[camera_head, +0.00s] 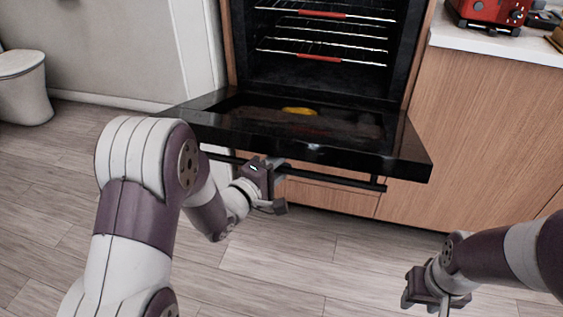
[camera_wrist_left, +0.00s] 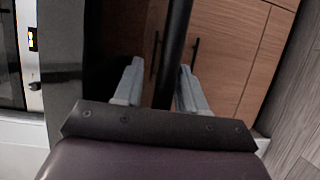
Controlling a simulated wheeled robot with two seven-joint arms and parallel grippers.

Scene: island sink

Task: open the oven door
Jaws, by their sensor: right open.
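The black oven door (camera_head: 330,155) is swung down to nearly flat in front of the oven cavity (camera_head: 320,50). Its dark bar handle (camera_head: 335,179) runs along the door's front edge. My left gripper (camera_head: 272,182) is at the left part of this handle. In the left wrist view, the handle bar (camera_wrist_left: 174,50) passes between the two grey fingers (camera_wrist_left: 158,88). The fingers stand apart, with a visible gap on the left side of the bar, so the gripper looks open around it. My right gripper (camera_head: 430,293) is open and empty, low over the floor at the right.
Wire racks (camera_head: 320,48) with red front strips are in the oven. Wooden cabinet fronts (camera_head: 480,130) flank it at right, under a white counter (camera_head: 490,42) with a red appliance (camera_head: 487,12). A white bin-like object (camera_head: 22,88) stands far left. The floor (camera_head: 300,265) in front is clear.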

